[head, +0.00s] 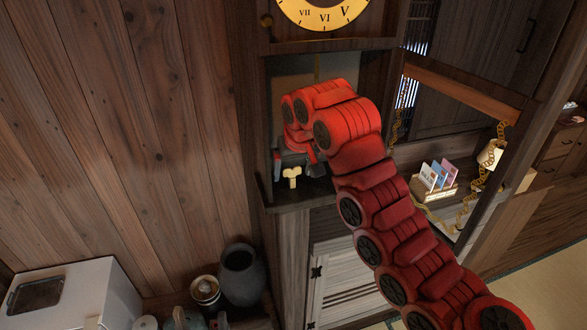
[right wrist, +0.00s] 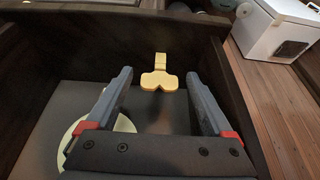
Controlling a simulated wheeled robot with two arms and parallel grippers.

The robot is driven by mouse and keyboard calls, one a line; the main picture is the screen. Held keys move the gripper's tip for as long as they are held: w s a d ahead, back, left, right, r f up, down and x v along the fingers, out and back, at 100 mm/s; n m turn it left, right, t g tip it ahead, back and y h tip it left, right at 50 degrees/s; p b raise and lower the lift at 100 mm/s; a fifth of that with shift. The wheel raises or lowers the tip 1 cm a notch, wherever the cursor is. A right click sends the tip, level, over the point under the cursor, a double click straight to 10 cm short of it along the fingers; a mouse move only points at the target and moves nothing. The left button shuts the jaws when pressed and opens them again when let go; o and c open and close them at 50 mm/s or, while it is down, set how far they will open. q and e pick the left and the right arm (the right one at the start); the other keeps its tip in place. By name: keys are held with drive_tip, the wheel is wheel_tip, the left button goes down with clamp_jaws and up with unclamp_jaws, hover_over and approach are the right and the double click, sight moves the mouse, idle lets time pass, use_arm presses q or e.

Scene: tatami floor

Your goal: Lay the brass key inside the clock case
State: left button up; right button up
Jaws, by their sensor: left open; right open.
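The clock case (head: 262,140) is a tall dark wooden cabinet with its lower compartment open below a gold dial (head: 323,12). My right gripper (head: 296,168) is inside that opening, fingers apart and pointing down. The brass key (head: 292,176) shows between and just past the fingertips, at the front of the case floor. In the right wrist view the key (right wrist: 158,76) has its two-lobed bow towards me and its shaft overlapping the dark front rim. It appears free of both fingers; I cannot tell whether it rests on the floor. My left gripper is not in view.
A pale disc (right wrist: 92,132) is partly hidden behind my gripper. The open framed glass door (head: 462,92) with a chain stands right of the case. A card holder (head: 434,182) sits beyond it. A dark vase (head: 241,274) and white box (head: 75,295) stand below left.

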drive_tip(key=shift+r, duration=0.3)
drive_tip(key=a+v, duration=0.1)
drive_tip(key=v, duration=0.6)
drive_tip(key=shift+d+b, duration=0.3)
drive_tip(key=shift+d, duration=0.25)
drive_tip(key=shift+s, duration=0.1)
